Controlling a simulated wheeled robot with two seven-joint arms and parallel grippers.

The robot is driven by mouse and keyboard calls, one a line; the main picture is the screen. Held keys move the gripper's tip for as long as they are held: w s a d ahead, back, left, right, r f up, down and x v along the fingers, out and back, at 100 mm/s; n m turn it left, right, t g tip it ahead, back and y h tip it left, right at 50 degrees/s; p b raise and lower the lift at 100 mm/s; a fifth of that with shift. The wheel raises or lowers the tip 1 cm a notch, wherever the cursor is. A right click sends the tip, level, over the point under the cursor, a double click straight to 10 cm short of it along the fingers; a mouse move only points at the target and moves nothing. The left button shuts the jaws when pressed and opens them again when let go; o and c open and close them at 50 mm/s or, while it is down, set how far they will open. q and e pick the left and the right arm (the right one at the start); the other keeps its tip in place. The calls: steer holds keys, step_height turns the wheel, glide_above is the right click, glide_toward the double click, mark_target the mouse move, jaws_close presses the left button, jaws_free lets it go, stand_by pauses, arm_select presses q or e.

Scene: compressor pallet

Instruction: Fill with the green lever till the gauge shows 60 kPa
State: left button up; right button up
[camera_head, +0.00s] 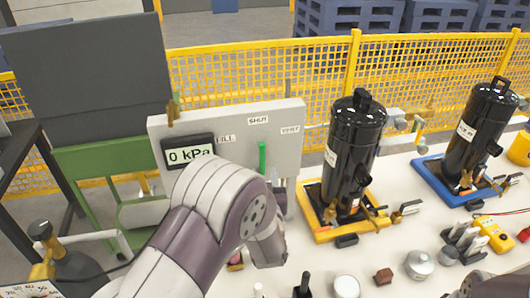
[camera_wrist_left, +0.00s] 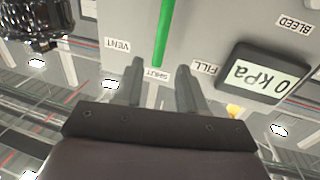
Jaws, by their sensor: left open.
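The green lever (camera_head: 262,158) stands upright on the grey panel (camera_head: 290,114), its tip pointing at the SHUT label (camera_head: 258,119). FILL is to its left and VENT to its right. The gauge (camera_head: 190,152) reads 0 kPa. In the left wrist view, which is upside down, the lever (camera_wrist_left: 164,32) and gauge (camera_wrist_left: 262,72) show again. My left gripper (camera_wrist_left: 160,85) is open, its fingertips on either side of the lever's tip and the SHUT label; nothing is visibly gripped. In the head view my left wrist hides the fingers and the panel's lower part. My right gripper is not clearly visible.
A black cylinder (camera_head: 352,150) on a yellow tray (camera_head: 312,208) stands right of the panel. Another black cylinder (camera_head: 480,130) stands on a blue tray (camera_head: 428,174). Small parts and a yellow meter (camera_head: 492,234) lie at the front right. A yellow mesh fence (camera_head: 420,70) runs behind.

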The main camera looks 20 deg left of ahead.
mark_target(262, 156)
arm_select(q)
steer(key=p+x, duration=0.1)
steer(key=x, duration=0.7)
steer(key=shift+w+a+p, duration=0.15)
steer(key=shift+w+p, duration=0.1)
steer(key=shift+p, duration=0.05)
steer(key=shift+w+a, duration=0.15)
steer(key=shift+w, duration=0.25)
jaws_close()
